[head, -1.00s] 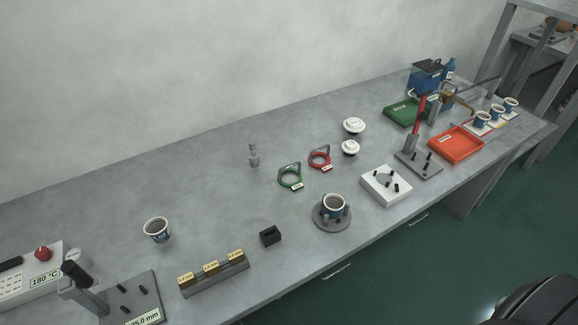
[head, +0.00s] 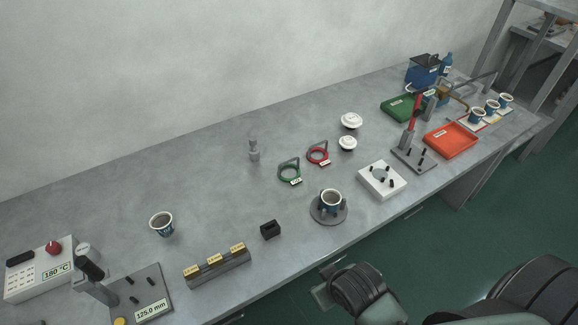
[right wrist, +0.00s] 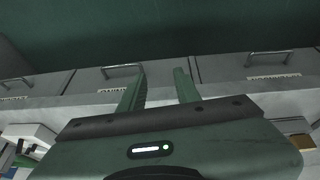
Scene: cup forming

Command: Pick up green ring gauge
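The green ring gauge (head: 281,174) lies on the grey bench in the head view, with a small white tag on its front side. A red ring gauge (head: 310,155) lies just to its right and behind. My right gripper (head: 322,286) is at the bottom of the head view, in front of the bench edge and well short of the green ring. In the right wrist view my right gripper (right wrist: 160,84) has its two fingers apart with nothing between them. My left gripper is not in view.
A cup stand (head: 344,215) with a cup, a black block (head: 270,230) and a long grey block (head: 218,268) with yellow labels lie toward the front edge. A metal plug (head: 254,150) stands behind the green ring. Bench drawers with handles (right wrist: 268,57) face the right gripper.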

